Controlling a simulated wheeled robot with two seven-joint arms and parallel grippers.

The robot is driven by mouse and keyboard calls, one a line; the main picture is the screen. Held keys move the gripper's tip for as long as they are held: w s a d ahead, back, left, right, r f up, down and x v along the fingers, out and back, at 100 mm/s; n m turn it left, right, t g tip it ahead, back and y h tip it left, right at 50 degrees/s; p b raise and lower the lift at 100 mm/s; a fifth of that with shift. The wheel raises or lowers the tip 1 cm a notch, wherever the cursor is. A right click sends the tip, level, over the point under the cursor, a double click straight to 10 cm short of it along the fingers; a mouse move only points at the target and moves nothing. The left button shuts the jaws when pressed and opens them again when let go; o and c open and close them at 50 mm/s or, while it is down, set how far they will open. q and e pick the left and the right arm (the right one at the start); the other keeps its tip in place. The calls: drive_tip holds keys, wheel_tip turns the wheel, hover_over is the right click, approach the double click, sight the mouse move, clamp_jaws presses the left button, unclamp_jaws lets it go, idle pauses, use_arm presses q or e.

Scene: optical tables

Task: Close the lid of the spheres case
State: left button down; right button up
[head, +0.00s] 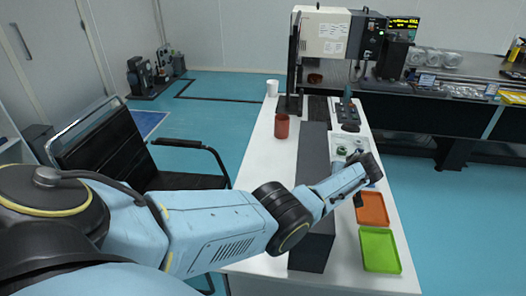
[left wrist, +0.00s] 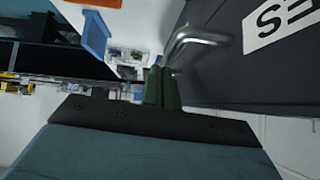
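A long dark grey case (head: 313,190) lies along the middle of the white table in the head view. I take it for the spheres case. In the left wrist view a dark panel (left wrist: 265,75) with a white label ending in "ES" fills the right side. A bent metal handle (left wrist: 205,38) sticks out of it. My left gripper (left wrist: 161,72) has its two green fingers side by side, at the lower end of the handle. Whether they touch it is unclear. In the head view my left gripper (head: 360,198) hangs right of the case. My right gripper is out of view.
An orange tray (head: 372,208) and a green tray (head: 380,250) lie along the table's right side. A red cup (head: 282,126) and a white cup (head: 272,88) stand farther back. A black chair (head: 110,150) stands left of the table. In the left wrist view a blue tray (left wrist: 96,34) shows.

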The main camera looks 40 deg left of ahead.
use_arm(q)
drive_tip(key=shift+s+f, duration=0.1)
drive_tip(key=shift+f, duration=0.1)
drive_tip(key=s+d+r+p, duration=0.4)
drive_tip(key=d+r+p, duration=0.1)
drive_tip(key=r, duration=0.6)
drive_tip(key=shift+s+d+r, duration=0.15)
drive_tip(key=shift+d, duration=0.3)
